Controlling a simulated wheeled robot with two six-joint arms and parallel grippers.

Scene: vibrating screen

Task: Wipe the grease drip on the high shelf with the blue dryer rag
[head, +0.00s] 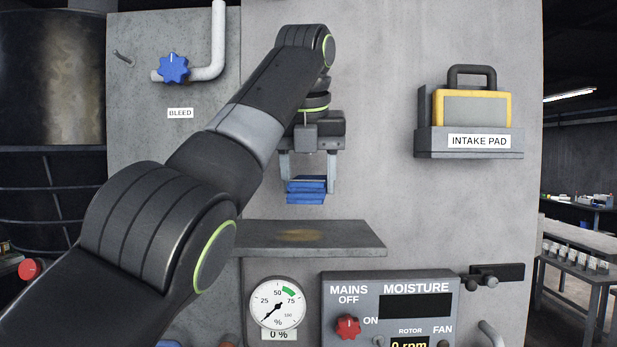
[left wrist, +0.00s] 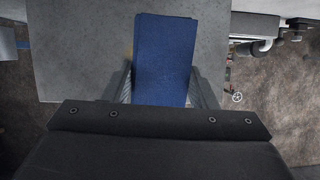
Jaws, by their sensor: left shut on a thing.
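The blue dryer rag (head: 306,190) is a folded blue pad held between the fingers of my left gripper (head: 308,178). The gripper points down, shut on the rag, above the high shelf (head: 355,238). A gap shows between the rag and the shelf in the head view. The grease drip (head: 298,236) is a brownish-yellow smear on the shelf top, just below the rag. In the left wrist view the rag (left wrist: 165,60) covers most of the smear; a yellowish edge of the drip (left wrist: 127,49) shows at its left. My right gripper is not in view.
Below the shelf are a round gauge (head: 277,303) and a control panel (head: 335,292) with a red knob. A blue bleed knob (head: 173,68) on a pipe is at upper left. An intake pad (head: 475,107) sits in a wall holder at right. The wall between is clear.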

